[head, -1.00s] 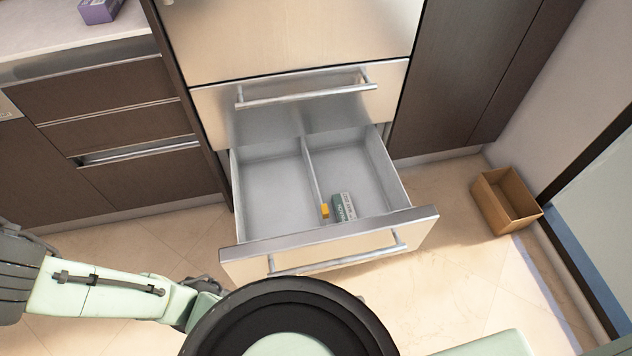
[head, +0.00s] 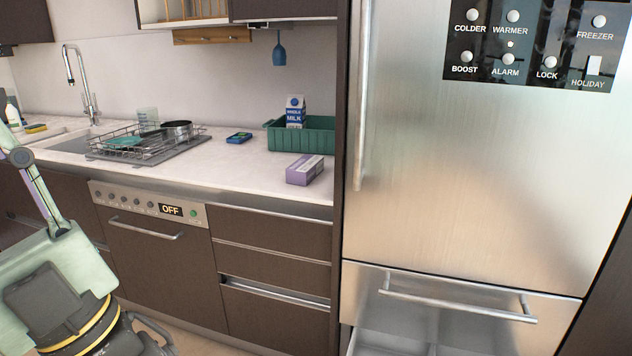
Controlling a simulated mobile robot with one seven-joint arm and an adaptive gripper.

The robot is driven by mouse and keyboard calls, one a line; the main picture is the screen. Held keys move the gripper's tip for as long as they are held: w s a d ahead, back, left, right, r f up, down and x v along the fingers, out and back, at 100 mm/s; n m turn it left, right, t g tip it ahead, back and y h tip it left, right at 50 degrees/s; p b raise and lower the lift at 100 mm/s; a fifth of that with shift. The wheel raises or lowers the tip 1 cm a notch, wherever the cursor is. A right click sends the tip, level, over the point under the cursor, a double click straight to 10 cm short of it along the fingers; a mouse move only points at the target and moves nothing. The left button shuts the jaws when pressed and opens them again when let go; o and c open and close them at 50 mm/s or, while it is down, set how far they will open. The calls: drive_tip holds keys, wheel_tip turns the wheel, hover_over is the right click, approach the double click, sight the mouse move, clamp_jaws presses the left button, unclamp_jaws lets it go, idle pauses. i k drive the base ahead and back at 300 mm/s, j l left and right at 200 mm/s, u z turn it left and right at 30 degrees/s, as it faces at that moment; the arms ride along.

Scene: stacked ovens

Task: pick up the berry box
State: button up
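A small purple and white box (head: 304,169) lies on the white counter, in front of the green crate and near the fridge side. It is the likeliest berry box, but its label is too small to read. Nothing touches it from my side. My gripper (head: 150,335) seems to be the dark part at the lower left edge of the head view, partly cut off and far from the box. Whether its fingers are open or shut cannot be made out.
A green crate (head: 318,140) with a milk carton (head: 295,111) stands behind the box. A blue packet (head: 239,138) and a dish rack (head: 140,142) with dishes are further left. The steel fridge (head: 470,170) is at right, its bottom drawer (head: 400,343) open. Counter around the box is clear.

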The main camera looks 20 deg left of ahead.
sight(302, 172)
drive_tip(key=j+z, duration=0.1)
drive_tip(key=z, duration=0.3)
drive_tip(key=j+z, duration=0.15)
drive_tip(key=z, duration=0.2)
drive_tip(key=j+z, duration=0.35)
drive_tip(key=j, duration=0.2)
drive_tip(key=j+z, duration=0.3)
drive_tip(key=j, duration=0.3)
drive_tip(key=k+j+z, duration=0.1)
drive_tip(key=j, duration=0.3)
drive_tip(key=k+j+z, duration=0.1)
drive_tip(key=j, duration=0.25)
drive_tip(key=k+j+z, duration=0.1)
drive_tip(key=j, duration=0.3)
drive_tip(key=k+j, duration=0.1)
drive_tip(key=j, duration=0.3)
drive_tip(key=k+j, duration=0.1)
drive_tip(key=j, duration=0.25)
drive_tip(key=k+j, duration=0.15)
drive_tip(key=j, duration=0.25)
drive_tip(key=k+j, duration=0.1)
drive_tip(key=j, duration=0.3)
drive_tip(key=k+j, duration=0.1)
drive_tip(key=j, duration=0.3)
